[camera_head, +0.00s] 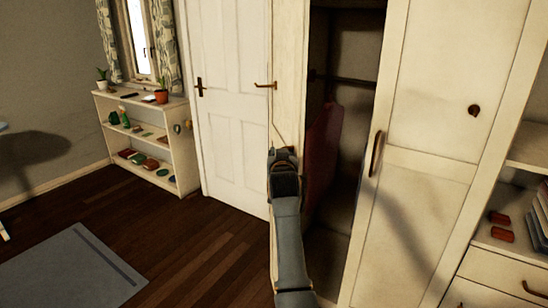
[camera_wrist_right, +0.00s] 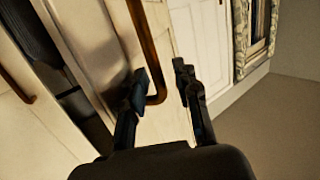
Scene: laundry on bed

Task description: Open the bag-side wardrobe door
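The wardrobe's left door (camera_head: 289,60) stands ajar and shows nearly edge-on in the head view, with a dark gap to its right. Its bronze bar handle (camera_head: 265,85) sticks out to the left from its outer face. The handle also shows in the right wrist view (camera_wrist_right: 149,40). My right gripper (camera_head: 283,155) is in front of this door, below the handle in the picture. In the right wrist view my right gripper (camera_wrist_right: 165,82) is open, with the handle's lower end between its fingers in the picture; contact cannot be told. My left gripper is not in view.
The wardrobe's right door (camera_head: 430,110) is shut, with its own handle (camera_head: 375,153). A dark red item (camera_head: 322,150) is inside the wardrobe. A white room door (camera_head: 230,110) and a low shelf (camera_head: 180,155) stand left. The wooden floor (camera_head: 185,245) there is clear.

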